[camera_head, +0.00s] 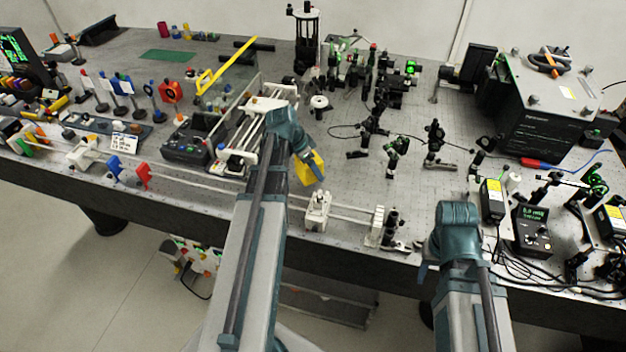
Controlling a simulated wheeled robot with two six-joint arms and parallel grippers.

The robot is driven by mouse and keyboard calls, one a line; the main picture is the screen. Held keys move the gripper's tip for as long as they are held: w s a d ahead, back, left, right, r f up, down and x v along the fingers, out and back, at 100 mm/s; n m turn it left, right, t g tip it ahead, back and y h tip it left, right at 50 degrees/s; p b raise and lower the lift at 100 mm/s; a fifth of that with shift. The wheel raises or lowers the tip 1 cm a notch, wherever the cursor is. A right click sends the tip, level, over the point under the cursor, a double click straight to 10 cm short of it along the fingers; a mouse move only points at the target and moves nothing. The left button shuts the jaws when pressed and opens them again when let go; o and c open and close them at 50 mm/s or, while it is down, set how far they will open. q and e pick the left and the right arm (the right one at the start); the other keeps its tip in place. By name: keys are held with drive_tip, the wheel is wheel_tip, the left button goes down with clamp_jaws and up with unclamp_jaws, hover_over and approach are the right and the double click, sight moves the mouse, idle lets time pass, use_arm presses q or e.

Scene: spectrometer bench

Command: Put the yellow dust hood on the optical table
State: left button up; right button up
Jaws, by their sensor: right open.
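A yellow box-like piece (311,167), which looks like the dust hood, shows just past the end of my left wrist, over the middle of the optical table (340,185). My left gripper (305,156) is at this piece; its fingers are hidden, and I cannot tell whether they hold it. My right gripper (425,268) is open, low at the table's front edge, mostly hidden by my own arm, and apart from the yellow piece.
A clear panel with a yellow bar (229,64) stands behind a grey instrument (188,140) at left. White rails (220,184) run along the front. Optics mounts (395,150) crowd the middle right, before a black box (548,110). Bare tabletop shows around the yellow piece.

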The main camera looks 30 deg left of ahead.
sight(312, 175)
use_arm(q)
drive_tip(key=shift+f+b, duration=1.85)
drive_tip(key=shift+f, duration=0.2)
drive_tip(key=o, duration=1.1)
drive_tip(key=shift+r, duration=0.1)
drive_tip(key=shift+s+r+p, duration=0.1)
drive_tip(key=shift+r+p, duration=0.3)
drive_tip(key=shift+r, duration=0.1)
drive_tip(key=p+v, duration=1)
drive_tip(key=v, duration=0.1)
drive_tip(key=shift+a, duration=0.15)
